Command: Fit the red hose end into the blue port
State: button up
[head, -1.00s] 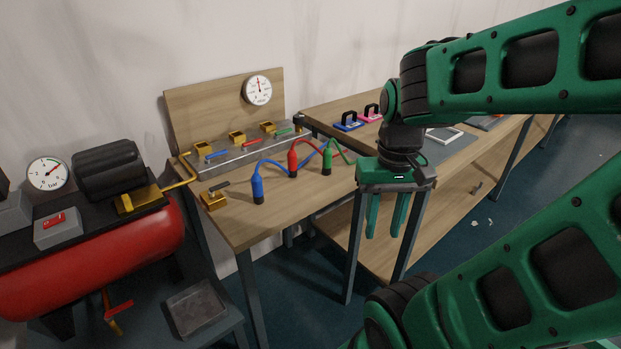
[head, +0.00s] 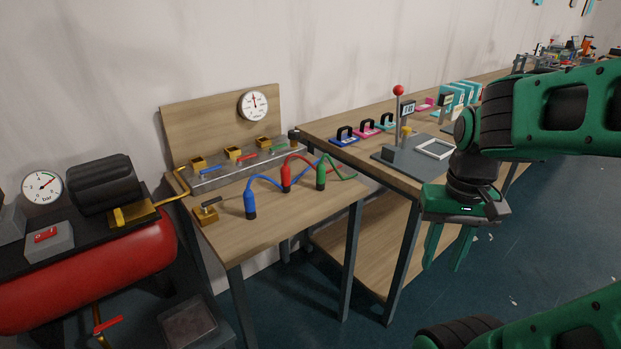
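The red hose end (head: 286,179) stands upright on the wooden bench, between the blue hose end (head: 250,203) and the green hose end (head: 321,177). Behind them is a grey manifold (head: 222,177) with brass ports and blue, red and green levers. The brass port (head: 198,163) by the blue lever (head: 208,171) is at its left end; its opening is too small to make out. My gripper (head: 444,266) points down, right of the hose bench and in front of the neighbouring bench. Its fingers are apart, with nothing between them.
A brass valve (head: 206,215) sits at the bench's left edge. A red tank (head: 95,265) stands at left. The right bench holds a stand with a red knob (head: 398,90) and several handled blocks. Bare wood (head: 270,232) lies in front of the hoses.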

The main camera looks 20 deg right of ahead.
aim_at(204, 133)
jog(key=z, duration=0.1)
jog(key=i, duration=1)
jog(key=u, duration=0.05)
